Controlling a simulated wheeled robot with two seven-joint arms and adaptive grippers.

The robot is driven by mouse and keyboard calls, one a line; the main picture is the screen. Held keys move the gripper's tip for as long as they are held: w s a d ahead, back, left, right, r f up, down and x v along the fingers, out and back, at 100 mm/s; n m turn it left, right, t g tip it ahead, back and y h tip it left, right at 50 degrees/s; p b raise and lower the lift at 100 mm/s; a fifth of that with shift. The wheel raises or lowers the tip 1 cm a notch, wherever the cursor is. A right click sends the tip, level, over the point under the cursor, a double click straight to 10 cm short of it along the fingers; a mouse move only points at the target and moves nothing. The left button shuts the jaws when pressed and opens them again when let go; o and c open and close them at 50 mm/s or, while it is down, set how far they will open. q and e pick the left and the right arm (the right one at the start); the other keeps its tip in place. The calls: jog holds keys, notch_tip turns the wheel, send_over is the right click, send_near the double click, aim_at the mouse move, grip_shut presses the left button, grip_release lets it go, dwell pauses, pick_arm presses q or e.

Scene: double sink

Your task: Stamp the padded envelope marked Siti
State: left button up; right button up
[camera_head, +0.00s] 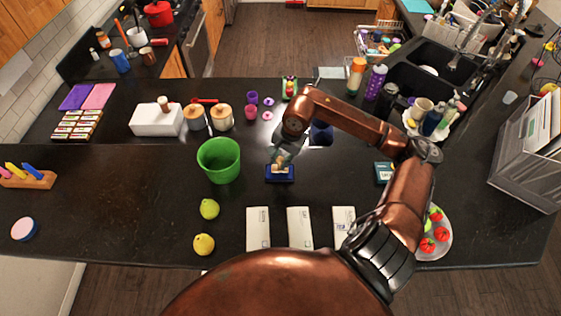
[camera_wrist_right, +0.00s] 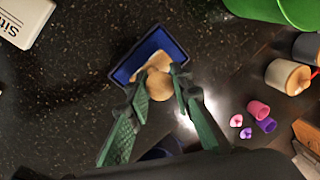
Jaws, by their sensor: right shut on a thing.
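My right gripper (camera_head: 279,161) is shut on a small wooden-handled stamp (camera_wrist_right: 158,80), which is over a blue-rimmed ink pad (camera_head: 280,178). The ink pad also shows in the right wrist view (camera_wrist_right: 124,75). Whether the stamp's face touches the pad is hidden. Three pale envelopes lie in a row near the counter's front edge: left (camera_head: 258,229), middle (camera_head: 299,228) and right (camera_head: 344,222). An envelope marked Siti (camera_wrist_right: 22,18) is partly cut off in the right wrist view. I cannot tell which of the three it is. My left gripper is out of view.
A green bucket (camera_head: 219,161) stands left of the pad. A dark blue cup (camera_head: 321,133) stands behind my gripper. A plate of red fruit (camera_head: 434,236) is at the right. Bare counter lies between pad and envelopes.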

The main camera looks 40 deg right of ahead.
jog(key=shift+w+a+p+v, duration=0.1)
jog(key=shift+w+p+v, duration=0.15)
jog(key=shift+v, duration=0.7)
jog(key=shift+w+a+p+v, duration=0.15)
jog(key=shift+p+v, duration=0.1)
jog(key=shift+v, duration=0.75)
jog(key=shift+w+p+v, duration=0.2)
jog(key=shift+p+v, duration=0.05)
jog(key=shift+v, duration=0.7)
jog(key=shift+s+r, duration=0.1)
jog(key=shift+r, duration=0.05)
